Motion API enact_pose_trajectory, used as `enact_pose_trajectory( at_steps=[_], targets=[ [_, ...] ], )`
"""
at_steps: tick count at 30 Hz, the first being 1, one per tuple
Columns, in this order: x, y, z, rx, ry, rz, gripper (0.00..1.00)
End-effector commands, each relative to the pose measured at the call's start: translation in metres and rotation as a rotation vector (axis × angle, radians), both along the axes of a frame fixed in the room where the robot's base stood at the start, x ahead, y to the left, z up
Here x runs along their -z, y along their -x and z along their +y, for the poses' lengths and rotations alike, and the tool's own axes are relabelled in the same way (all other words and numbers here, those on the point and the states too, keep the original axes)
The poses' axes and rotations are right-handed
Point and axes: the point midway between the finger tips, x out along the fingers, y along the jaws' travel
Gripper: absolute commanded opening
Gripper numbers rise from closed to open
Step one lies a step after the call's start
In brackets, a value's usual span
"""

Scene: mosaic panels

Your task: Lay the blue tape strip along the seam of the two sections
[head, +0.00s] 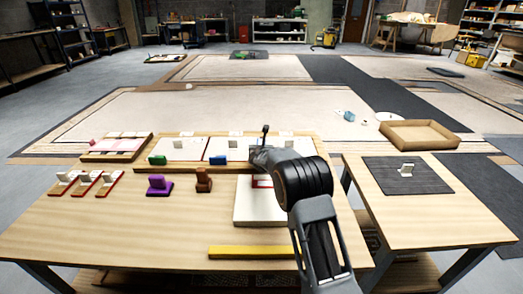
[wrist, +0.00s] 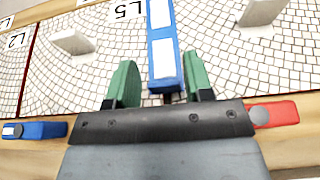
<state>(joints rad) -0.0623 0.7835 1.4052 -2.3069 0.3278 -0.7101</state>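The blue tape strip (wrist: 163,50), with white patches, shows in the wrist view, running away from me between my gripper's green fingers. My gripper (wrist: 161,75) is open around the strip, with narrow gaps visible on both sides. The strip lies against the tiled mosaic sections, between the L5 section (wrist: 100,50) on the left and another section (wrist: 245,60) on the right. It covers whatever seam is under it; I cannot tell whether it is pressed flat. In the head view my gripper (head: 264,152) is over the mosaic row and the strip cannot be made out.
A blue clamp (head: 218,160) and a green clamp (head: 157,160) sit on the panel's front edge. A red clamp (wrist: 276,112) is close to my right finger. Purple (head: 159,185) and brown (head: 204,180) blocks, a yellow bar (head: 253,251) and an empty tray (head: 418,135) stand apart.

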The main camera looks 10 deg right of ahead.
Motion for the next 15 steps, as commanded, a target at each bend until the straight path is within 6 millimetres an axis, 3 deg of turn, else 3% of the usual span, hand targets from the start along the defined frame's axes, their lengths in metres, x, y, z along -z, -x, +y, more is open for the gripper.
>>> enact_pose_trajectory(
  at_steps=[1,4,15],
  targets=[
    [0.0155,0.0035,0.0004,0.001,-0.009,0.027,0.52],
    [0.0158,0.0035,0.0004,0.001,-0.011,0.027,0.62],
    [0.0079,0.0035,0.0006,0.0,-0.012,0.028,0.62]
  ],
)
